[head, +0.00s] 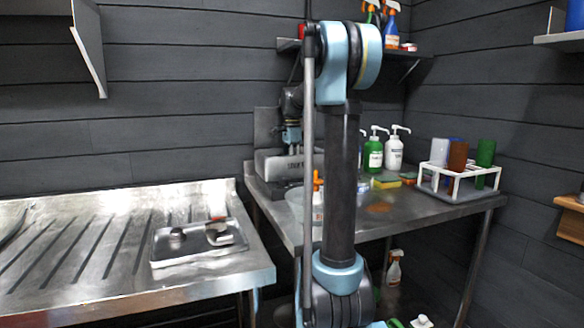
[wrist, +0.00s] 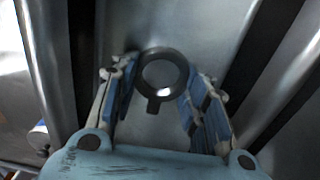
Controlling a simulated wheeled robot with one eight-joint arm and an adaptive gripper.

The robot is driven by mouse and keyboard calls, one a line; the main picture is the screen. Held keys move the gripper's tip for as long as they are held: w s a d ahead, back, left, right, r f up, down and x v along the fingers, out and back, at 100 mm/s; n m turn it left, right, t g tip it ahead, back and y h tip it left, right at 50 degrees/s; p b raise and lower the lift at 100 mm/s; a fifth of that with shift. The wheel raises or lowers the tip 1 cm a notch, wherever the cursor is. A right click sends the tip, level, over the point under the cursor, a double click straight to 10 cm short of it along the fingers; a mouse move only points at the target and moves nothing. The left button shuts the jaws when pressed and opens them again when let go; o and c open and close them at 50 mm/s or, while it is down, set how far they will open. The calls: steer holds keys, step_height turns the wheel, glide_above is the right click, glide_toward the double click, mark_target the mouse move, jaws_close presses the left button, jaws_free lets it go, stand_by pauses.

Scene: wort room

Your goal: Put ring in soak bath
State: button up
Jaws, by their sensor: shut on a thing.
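My gripper (wrist: 163,85) is shut on a dark grey ring (wrist: 182,68) with a small tab, which sits between the two blue-padded fingers in the wrist view. In the head view my gripper (head: 291,141) hangs in front of the dark back wall, above a grey box-like basin with dark lettering (head: 268,166) on the right-hand steel table. This basin may be the soak bath; I cannot read its label. The ring is not discernible in the head view. My arm hides part of the table behind it.
A ribbed steel drainboard (head: 90,245) at left bears a metal tray (head: 190,256) with small items. Green (head: 373,153) and white (head: 394,152) pump bottles, sponges and a white rack (head: 455,181) of coloured cups stand on the right table (head: 400,215). A shelf (head: 415,54) is above.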

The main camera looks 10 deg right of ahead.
steer(key=o, duration=1.1)
step_height(320, 180, up, 12)
steer(key=shift+r, duration=0.1)
